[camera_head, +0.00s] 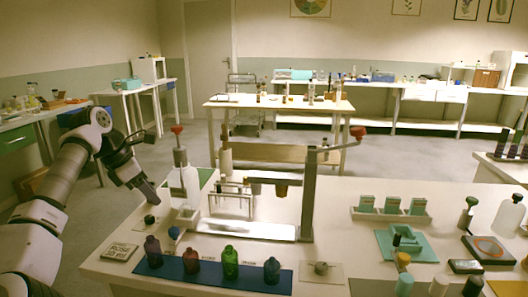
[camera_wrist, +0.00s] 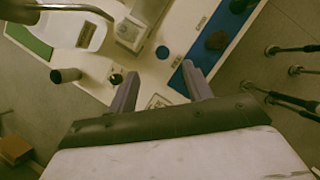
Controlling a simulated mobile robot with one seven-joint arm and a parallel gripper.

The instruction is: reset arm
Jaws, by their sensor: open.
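My arm comes in from the left in the head view, bent at the elbow, with my gripper (camera_head: 148,192) over the left edge of the white table (camera_head: 335,190). In the wrist view my gripper (camera_wrist: 160,92) shows two grey fingers spread apart with nothing between them. It is open and empty. Beyond the fingertips lie the table's edge and a small sign card (camera_head: 119,252), partly seen between the fingers.
Purple, red, green and blue bottles (camera_head: 231,262) stand in a row on a blue strip (camera_head: 178,268). A metal stand (camera_head: 308,195) is mid-table. Floor left of the table is open.

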